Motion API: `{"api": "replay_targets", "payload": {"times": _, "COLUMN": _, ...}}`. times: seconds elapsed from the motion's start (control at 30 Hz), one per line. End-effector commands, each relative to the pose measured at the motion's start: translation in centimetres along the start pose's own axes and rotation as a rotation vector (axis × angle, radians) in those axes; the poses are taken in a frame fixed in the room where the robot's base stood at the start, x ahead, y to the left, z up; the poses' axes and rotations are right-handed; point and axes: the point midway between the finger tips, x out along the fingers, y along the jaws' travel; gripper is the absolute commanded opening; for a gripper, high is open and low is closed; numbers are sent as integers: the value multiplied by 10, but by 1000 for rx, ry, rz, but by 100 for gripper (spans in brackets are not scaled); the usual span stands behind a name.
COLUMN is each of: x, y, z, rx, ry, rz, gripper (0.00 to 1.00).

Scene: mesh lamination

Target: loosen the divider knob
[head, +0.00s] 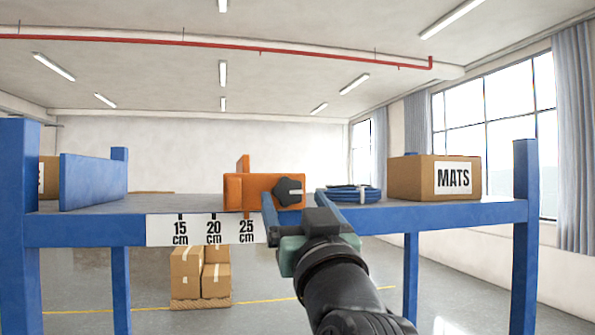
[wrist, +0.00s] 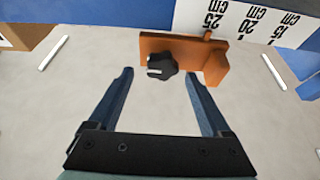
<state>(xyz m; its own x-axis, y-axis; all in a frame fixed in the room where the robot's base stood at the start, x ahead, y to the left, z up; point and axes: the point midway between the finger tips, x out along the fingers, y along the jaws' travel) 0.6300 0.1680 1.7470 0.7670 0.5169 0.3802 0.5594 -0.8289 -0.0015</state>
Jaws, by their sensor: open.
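The divider (head: 240,190) is an orange block with an upright fin at the shelf's front edge, by the 25 cm mark. Its black lobed knob (head: 288,191) faces me and has a white mark that lies about level. In the wrist view the orange divider (wrist: 215,62) and the knob (wrist: 161,66) are near the top centre. My gripper (wrist: 158,74) is open and empty. Its two blue fingers point toward the knob, one on each side of it in the picture. I see no contact, and the remaining distance is hard to tell. The head view shows my gripper (head: 294,197) in front of the knob.
A white scale plate (head: 197,230) marked 15, 20 and 25 cm hangs on the blue shelf's front beam (head: 90,233). A blue coil (head: 350,193) and a MATS box (head: 407,180) lie right of the divider. A blue upright panel (head: 92,182) stands left. Cartons (head: 187,270) sit below.

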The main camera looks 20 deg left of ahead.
Motion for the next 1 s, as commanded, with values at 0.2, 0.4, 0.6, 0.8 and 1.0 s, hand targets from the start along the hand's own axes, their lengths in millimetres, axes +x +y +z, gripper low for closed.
{"api": "replay_targets", "payload": {"times": 0.2, "x": 28, "y": -1, "z": -2, "rx": 2, "ry": 0, "rz": -2, "gripper": 82}}
{"api": "replay_targets", "payload": {"times": 0.4, "x": 34, "y": -1, "z": 0, "rx": 1, "ry": 0, "rz": -1, "gripper": 82}}
{"api": "replay_targets", "payload": {"times": 0.6, "x": 33, "y": -1, "z": 0, "rx": 0, "ry": 1, "rz": -1, "gripper": 82}}
{"api": "replay_targets", "payload": {"times": 0.8, "x": 33, "y": 0, "z": 0, "rx": 0, "ry": 1, "rz": -1, "gripper": 48}}
{"api": "replay_targets", "payload": {"times": 1.0, "x": 33, "y": -1, "z": 0, "rx": 1, "ry": 1, "rz": -1, "gripper": 12}}
